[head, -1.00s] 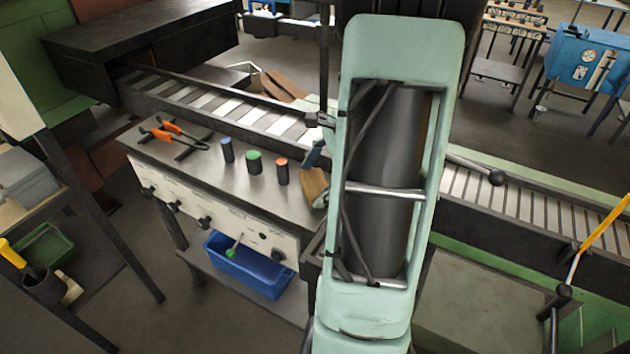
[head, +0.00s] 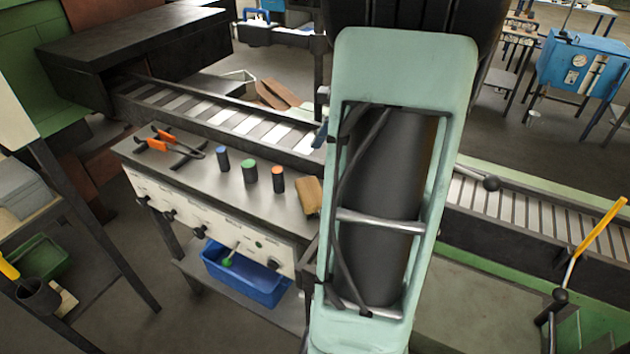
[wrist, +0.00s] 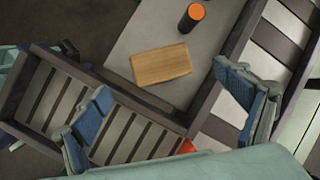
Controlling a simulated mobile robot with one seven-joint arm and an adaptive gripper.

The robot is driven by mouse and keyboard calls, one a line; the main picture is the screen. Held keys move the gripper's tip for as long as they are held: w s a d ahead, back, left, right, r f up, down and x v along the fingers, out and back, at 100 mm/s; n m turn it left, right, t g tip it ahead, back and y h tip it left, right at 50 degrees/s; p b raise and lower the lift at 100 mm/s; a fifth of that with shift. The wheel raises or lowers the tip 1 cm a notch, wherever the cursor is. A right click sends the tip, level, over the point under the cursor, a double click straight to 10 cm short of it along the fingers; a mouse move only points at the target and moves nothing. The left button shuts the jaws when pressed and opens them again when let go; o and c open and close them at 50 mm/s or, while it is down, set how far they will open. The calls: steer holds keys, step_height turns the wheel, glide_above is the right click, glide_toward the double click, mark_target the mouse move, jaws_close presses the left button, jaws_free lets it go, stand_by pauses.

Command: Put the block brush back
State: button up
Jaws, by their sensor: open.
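The block brush shows as a tan wooden block (head: 309,196) lying on the right end of the grey bench top (head: 212,183), beside the orange-topped cylinder. It also shows in the wrist view (wrist: 160,65), flat and near the bench edge; no bristles are visible. My gripper (wrist: 164,90) is open and empty, its blue-padded fingers spread wide apart. The block appears between and beyond the fingers, apart from them. In the head view my arm hides most of the gripper.
Blue-topped (head: 222,158), green-topped (head: 249,171) and orange-topped (head: 278,180) cylinders stand left of the block. Orange-handled tongs (head: 165,142) lie at the bench's left. A roller conveyor (head: 230,122) runs behind. A blue bin (head: 245,278) sits on the shelf below.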

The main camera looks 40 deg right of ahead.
steer(key=v, duration=0.4)
stand_by(0.6)
